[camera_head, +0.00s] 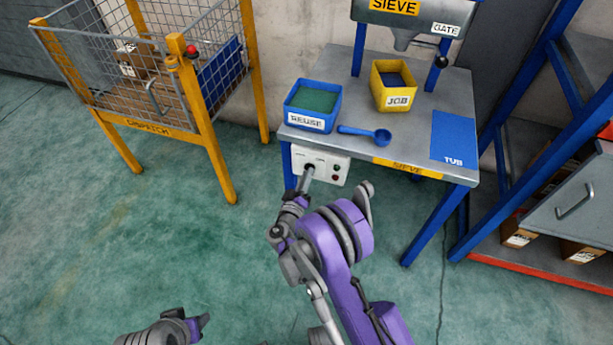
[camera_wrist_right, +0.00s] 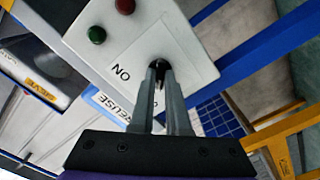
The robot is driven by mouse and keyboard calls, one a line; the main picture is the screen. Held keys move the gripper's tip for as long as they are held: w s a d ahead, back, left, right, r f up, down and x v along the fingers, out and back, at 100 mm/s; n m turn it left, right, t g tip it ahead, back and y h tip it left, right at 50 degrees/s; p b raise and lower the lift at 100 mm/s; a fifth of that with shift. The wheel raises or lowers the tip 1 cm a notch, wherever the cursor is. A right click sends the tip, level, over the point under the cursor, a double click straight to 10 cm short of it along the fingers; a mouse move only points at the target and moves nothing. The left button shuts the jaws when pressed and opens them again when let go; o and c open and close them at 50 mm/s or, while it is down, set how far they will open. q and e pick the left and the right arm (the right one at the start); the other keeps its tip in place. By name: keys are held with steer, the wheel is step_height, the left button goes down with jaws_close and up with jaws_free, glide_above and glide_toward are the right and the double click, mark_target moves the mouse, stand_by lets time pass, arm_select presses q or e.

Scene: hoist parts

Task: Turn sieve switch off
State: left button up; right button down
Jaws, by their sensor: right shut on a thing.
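The white switch box (camera_head: 322,157) hangs under the front left edge of the sieve table. Its dark rotary switch (camera_wrist_right: 155,72) is between the fingertips of my right gripper (camera_head: 308,173), which is shut on it. The fingers show close up in the right wrist view (camera_wrist_right: 160,82) and hide most of the switch. An "ON" label shows beside the switch, upside down in that view. I cannot tell which way the switch points. A red lamp or button (camera_wrist_right: 125,6) and a green one (camera_wrist_right: 97,35) are on the box. My left gripper (camera_head: 203,321) is low at the bottom left, away from the box; its jaws are unclear.
The sieve table (camera_head: 350,115) bears a blue REUSE tub (camera_head: 293,104), a yellow JOB tub (camera_head: 398,98), a blue scoop (camera_head: 365,133) and a blue TUB mat (camera_head: 455,135). A yellow DISPATCH cage (camera_head: 205,140) stands left; a blue rack (camera_head: 535,130) stands right.

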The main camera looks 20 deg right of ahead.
steer(key=shift+m, duration=0.5)
steer(key=c, duration=0.9)
jaws_free()
steer(key=v, duration=1.1)
steer(key=shift+p, duration=0.35)
steer(key=shift+w, duration=0.1)
